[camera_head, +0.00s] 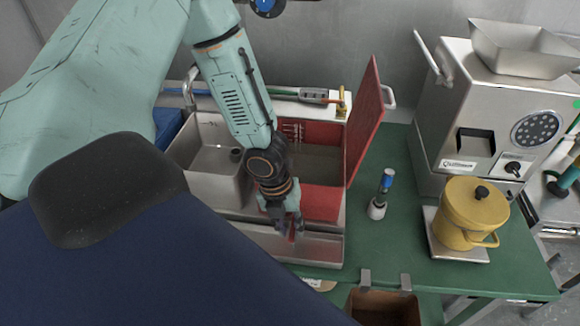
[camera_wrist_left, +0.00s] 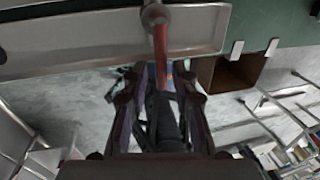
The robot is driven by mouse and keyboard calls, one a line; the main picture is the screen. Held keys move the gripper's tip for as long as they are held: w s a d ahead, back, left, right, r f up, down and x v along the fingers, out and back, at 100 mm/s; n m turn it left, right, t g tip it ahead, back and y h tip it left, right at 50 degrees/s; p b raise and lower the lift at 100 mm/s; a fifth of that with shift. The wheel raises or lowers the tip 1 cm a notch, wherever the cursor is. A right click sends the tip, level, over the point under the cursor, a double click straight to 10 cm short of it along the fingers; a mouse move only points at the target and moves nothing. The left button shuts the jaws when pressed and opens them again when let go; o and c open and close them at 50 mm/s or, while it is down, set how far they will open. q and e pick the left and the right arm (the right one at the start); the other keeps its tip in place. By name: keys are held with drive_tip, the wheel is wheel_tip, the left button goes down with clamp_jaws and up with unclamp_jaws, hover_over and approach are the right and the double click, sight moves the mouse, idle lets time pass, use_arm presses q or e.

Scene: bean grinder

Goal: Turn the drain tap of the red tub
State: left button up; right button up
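The red tub (camera_head: 322,203) stands in the steel sink unit, with its red lid (camera_head: 364,122) raised at its right side. My left gripper (camera_head: 289,226) points down at the tub's front. Its fingers are apart. A small red tap handle (camera_head: 291,236) shows between or just beyond the fingertips. In the left wrist view the red drain tap (camera_wrist_left: 160,45) hangs over the steel trough, in line with the gap between my open fingers (camera_wrist_left: 158,85). I cannot tell whether either finger touches it. My right gripper is not in view.
A steel basin (camera_head: 205,150) is left of the tub. On the green table (camera_head: 390,245) stand a small blue-topped tool (camera_head: 381,195), a yellow pot (camera_head: 472,212) on a scale and a steel grinder (camera_head: 490,110). A brown bin (camera_head: 385,305) hangs at the front edge.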

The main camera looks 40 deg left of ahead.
use_arm(q)
drive_tip(key=shift+o, duration=0.4)
drive_tip(key=shift+r, duration=0.15)
drive_tip(key=shift+w+a+r, duration=0.1)
drive_tip(key=shift+a+r, duration=0.1)
drive_tip(key=shift+r, duration=0.55)
wheel_tip(320, 180, up, 10)
drive_tip(key=s+a, duration=0.1)
drive_tip(key=shift+s+a, duration=0.2)
drive_tip(key=shift+a, duration=0.15)
